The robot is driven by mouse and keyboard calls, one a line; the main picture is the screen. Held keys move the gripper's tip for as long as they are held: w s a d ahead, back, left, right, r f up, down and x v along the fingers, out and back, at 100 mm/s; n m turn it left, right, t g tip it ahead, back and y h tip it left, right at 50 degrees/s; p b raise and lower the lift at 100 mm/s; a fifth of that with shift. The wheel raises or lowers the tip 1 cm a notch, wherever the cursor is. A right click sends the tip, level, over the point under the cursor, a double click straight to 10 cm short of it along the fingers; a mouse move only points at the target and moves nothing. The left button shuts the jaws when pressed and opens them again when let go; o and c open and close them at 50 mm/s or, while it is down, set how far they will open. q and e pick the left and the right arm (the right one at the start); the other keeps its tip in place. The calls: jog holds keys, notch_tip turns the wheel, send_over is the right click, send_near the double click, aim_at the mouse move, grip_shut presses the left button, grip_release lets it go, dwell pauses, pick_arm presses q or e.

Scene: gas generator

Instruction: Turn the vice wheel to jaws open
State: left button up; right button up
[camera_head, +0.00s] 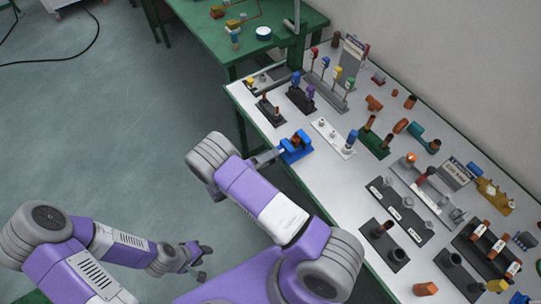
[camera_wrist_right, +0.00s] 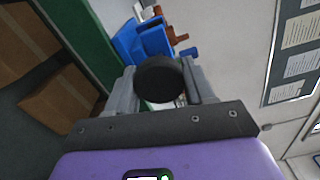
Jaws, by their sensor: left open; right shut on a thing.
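The blue vice (camera_head: 295,148) stands at the left edge of the white table. Its blue body (camera_wrist_right: 145,40) also shows in the right wrist view, with an orange-brown part (camera_wrist_right: 172,30) behind it. A round black wheel (camera_wrist_right: 158,82) on the vice's near side sits between the fingers of my right gripper (camera_wrist_right: 161,88), which is shut on it. In the head view my right gripper (camera_head: 266,157) is at the vice's left side. The state of the vice jaws is hard to make out. My left gripper (camera_head: 193,258) is open, empty and low over the floor, well away from the table.
A green table (camera_head: 200,35) stands behind.

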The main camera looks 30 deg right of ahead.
jog(key=n+p, duration=0.1)
jog(key=n, duration=0.4)
jog(key=shift+s+n, duration=0.1)
jog(key=shift+n, duration=0.2)
jog(key=n, duration=0.4)
jog(key=shift+n+p, duration=0.4)
jog(key=shift+n, duration=0.3)
jog(key=o, duration=1)
jog(key=shift+r, duration=0.1)
jog(key=a, duration=0.7)
jog(key=shift+s+a, duration=0.25)
jog(key=shift+a, duration=0.05)
jog(key=shift+d, duration=0.1)
